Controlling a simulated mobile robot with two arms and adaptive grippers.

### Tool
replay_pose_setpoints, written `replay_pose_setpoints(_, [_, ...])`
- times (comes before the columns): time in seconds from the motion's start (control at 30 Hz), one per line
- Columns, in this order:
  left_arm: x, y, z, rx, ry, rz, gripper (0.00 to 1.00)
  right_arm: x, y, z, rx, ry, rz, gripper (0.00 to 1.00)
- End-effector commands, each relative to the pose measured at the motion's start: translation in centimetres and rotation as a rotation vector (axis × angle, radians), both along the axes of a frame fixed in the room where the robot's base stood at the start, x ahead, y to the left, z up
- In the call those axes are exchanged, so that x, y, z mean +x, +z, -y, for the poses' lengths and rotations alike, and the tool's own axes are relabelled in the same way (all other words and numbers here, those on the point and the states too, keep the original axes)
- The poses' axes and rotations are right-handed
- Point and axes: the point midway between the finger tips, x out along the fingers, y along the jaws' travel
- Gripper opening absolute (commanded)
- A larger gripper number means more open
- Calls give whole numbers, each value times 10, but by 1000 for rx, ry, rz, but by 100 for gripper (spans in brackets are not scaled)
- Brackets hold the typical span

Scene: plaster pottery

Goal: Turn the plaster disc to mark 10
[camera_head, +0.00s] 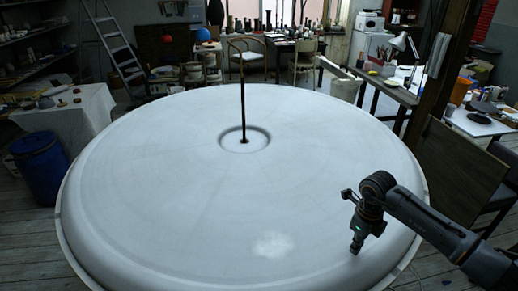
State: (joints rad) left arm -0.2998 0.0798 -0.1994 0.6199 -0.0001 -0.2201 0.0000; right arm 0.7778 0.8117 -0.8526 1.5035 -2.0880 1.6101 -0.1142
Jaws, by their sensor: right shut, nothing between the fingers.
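The plaster disc (170,180) is a very large, pale grey, round form with a rounded outer edge, and it fills the middle of the head view. A dark upright rod (243,100) stands in the round recess at its centre. A whiter patch (272,245) shows on its near surface. I cannot make out any numbered marks. My right gripper (356,247) is shut and empty, pointing down over the disc's near right edge. I cannot tell whether its tips touch the plaster. My left gripper is out of view.
A blue barrel (40,167) and a cloth-covered table (75,118) stand left of the disc. A stepladder (112,48) and chairs are behind it. A dark post (437,70), a brown panel (455,170) and a cluttered bench stand at the right.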

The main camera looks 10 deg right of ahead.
Motion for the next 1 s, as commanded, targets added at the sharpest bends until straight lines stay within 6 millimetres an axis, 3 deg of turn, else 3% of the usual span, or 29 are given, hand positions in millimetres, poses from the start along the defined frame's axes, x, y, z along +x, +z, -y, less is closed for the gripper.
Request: replay_pose_setpoints(1.0, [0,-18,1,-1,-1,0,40,-2,-24,-2,0,1,-4,0])
